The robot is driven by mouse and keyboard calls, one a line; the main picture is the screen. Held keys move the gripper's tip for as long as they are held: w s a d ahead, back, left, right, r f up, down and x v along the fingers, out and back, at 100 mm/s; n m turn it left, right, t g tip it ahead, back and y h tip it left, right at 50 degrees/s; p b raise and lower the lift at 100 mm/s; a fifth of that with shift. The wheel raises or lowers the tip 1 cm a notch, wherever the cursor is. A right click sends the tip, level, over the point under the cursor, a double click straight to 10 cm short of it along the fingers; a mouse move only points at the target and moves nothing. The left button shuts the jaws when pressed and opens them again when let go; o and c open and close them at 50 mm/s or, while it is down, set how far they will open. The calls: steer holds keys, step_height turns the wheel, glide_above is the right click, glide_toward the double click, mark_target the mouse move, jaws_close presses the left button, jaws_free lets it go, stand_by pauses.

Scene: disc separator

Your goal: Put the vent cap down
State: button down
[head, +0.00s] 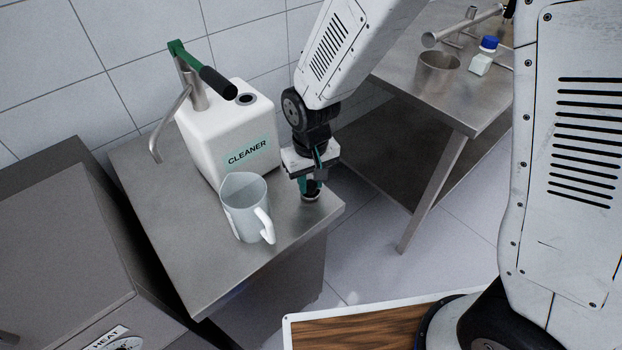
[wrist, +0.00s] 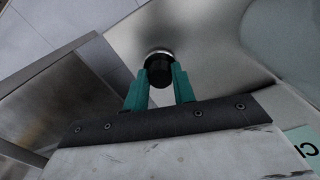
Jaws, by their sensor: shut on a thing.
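The vent cap (head: 311,197) is a small dark cap at the right corner of the steel side table (head: 285,232), to the right of the jug. In the wrist view the vent cap (wrist: 158,68) is a black cylinder with a pale metal rim at its far end. My gripper (head: 311,184) points down with its green fingers shut on the cap. The fingers also show in the wrist view (wrist: 160,84), one on each side of it. The cap's lower end is at or just over the steel top; I cannot tell if it touches.
A clear measuring jug (head: 245,205) stands close to the left of my gripper. Behind it is a white cleaner container (head: 228,135) with a green-handled pump (head: 202,70). The table's right edge is near.

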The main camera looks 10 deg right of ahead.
mark_target(311, 184)
steer(key=shift+f, duration=0.1)
steer(key=c, duration=1.1)
jaws_free()
steer(key=shift+c, duration=0.2)
step_height(311, 184, up, 12)
steer(key=s+d+r+m, duration=0.2)
steer(key=s+d+r, duration=0.4)
steer(key=d+r, duration=0.4)
steer(key=s+d+r+m+t, duration=0.1)
steer(key=s+d+r, duration=0.1)
steer(key=s+d, duration=0.8)
steer(key=s, duration=0.3)
steer(key=shift+s+d+r+m, duration=0.25)
steer(key=shift+s+d+m, duration=0.05)
steer(key=shift+d+m, duration=0.1)
